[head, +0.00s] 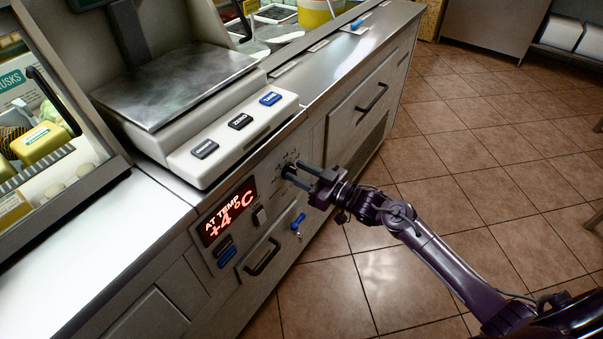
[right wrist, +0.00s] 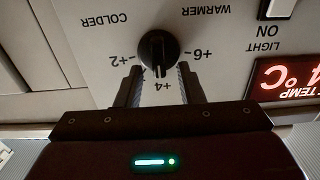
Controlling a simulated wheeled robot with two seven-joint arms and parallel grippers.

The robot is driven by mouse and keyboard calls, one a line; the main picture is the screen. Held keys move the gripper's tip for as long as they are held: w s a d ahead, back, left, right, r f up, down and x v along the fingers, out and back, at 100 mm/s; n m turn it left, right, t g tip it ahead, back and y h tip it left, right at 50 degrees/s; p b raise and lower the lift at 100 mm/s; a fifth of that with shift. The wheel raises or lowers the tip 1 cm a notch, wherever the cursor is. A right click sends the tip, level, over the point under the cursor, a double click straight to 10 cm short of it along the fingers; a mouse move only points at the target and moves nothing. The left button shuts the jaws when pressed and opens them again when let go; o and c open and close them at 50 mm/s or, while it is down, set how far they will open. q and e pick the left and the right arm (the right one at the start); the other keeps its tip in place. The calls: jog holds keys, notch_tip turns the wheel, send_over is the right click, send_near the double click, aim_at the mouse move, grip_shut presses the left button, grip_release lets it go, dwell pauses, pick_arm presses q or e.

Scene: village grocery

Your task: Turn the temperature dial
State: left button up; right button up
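The temperature dial (right wrist: 158,50) is a round black knob on the counter's front panel, marked +2, +4 and +6, with COLDER and WARMER labels. Its pointer is at +4. My right gripper (right wrist: 158,70) is open, one finger toward each side of the dial; I cannot tell whether they touch it. A red display (head: 229,211) reads AT TEMP +4 °C. My left gripper is not in view.
A scale (head: 180,88) with several buttons stands on the counter above the panel. A light switch (right wrist: 282,10) is beside the dial. Below are a blue key (head: 298,220) and a drawer handle (head: 262,257). The tiled floor (head: 470,150) at right is clear.

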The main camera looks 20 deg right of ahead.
jog(key=shift+c, duration=0.2)
grip_shut()
